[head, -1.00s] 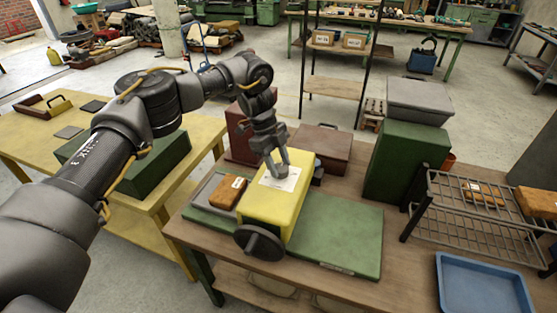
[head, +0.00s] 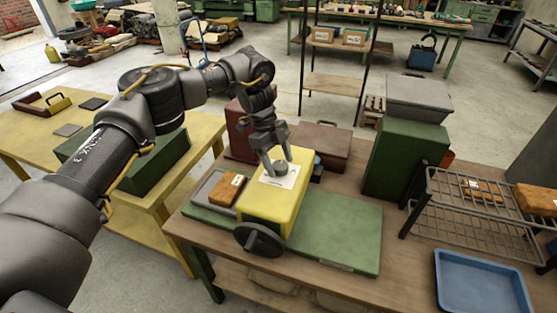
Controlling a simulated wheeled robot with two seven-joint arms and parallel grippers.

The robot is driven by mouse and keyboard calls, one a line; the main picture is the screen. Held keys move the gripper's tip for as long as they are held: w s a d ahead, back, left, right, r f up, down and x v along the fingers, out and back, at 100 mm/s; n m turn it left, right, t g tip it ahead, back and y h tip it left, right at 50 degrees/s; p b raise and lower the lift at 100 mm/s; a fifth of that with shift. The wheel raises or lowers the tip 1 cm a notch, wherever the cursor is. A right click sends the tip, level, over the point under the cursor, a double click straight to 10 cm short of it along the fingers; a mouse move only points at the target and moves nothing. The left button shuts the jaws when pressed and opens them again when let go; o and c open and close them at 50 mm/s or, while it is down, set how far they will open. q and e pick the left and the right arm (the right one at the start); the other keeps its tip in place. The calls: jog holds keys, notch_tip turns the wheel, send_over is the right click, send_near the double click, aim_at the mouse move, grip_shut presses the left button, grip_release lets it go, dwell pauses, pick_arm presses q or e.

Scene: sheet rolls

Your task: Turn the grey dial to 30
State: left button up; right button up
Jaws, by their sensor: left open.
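The grey dial (head: 281,168) is a small round knob on a white label on top of a yellow box (head: 268,207). The marks on the label are too small to read. My left gripper (head: 277,161) is open, pointing down just at the far side of the dial, with its fingers spread. I cannot tell whether a finger touches the dial. A dark handwheel (head: 258,240) sits on the near face of the yellow box. My right gripper is not in view.
The yellow box stands on a green base plate (head: 340,232) on a brown table. An orange block (head: 227,189) lies left of it. Dark red boxes (head: 322,146) stand behind; a green box (head: 405,160), a wire rack (head: 475,222) and a blue tray (head: 482,285) are at right.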

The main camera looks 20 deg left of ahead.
pick_arm(q)
jog(key=shift+w+a+r, duration=0.1)
jog(key=shift+a+r, duration=0.05)
jog(key=shift+r, duration=0.15)
jog(key=v, duration=1)
